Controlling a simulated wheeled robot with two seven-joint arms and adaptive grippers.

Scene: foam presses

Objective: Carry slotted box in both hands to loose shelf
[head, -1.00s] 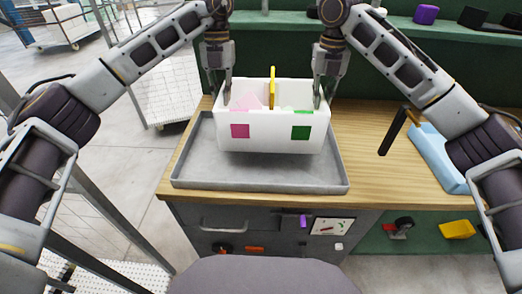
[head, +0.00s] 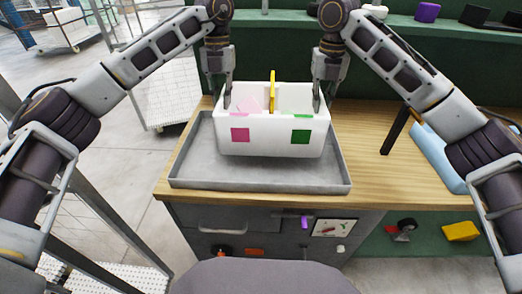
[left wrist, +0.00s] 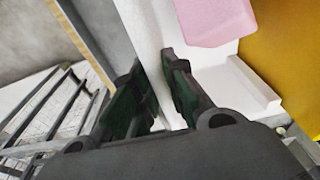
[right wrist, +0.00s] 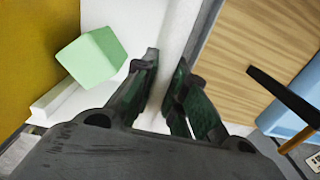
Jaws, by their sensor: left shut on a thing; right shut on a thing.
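The slotted box (head: 272,148) is white, with a pink square and a green square on its near face. A yellow divider (head: 272,92) stands across its middle. A pink block (head: 248,104) lies in its left compartment; a green block (right wrist: 92,56) lies in the right one. My left gripper (head: 227,102) is shut on the box's left end wall, seen between its fingers in the left wrist view (left wrist: 150,85). My right gripper (head: 317,104) is shut on the right end wall. The box is over the grey tray; I cannot tell if they touch. No loose shelf can be made out for sure.
The grey tray (head: 260,187) sits on the wooden bench (head: 365,170). A light blue item (head: 438,158) and a dark upright bar (head: 395,130) are at the right. A green back shelf (head: 400,26) holds several items. A white wheeled cart (head: 170,90) stands at the left.

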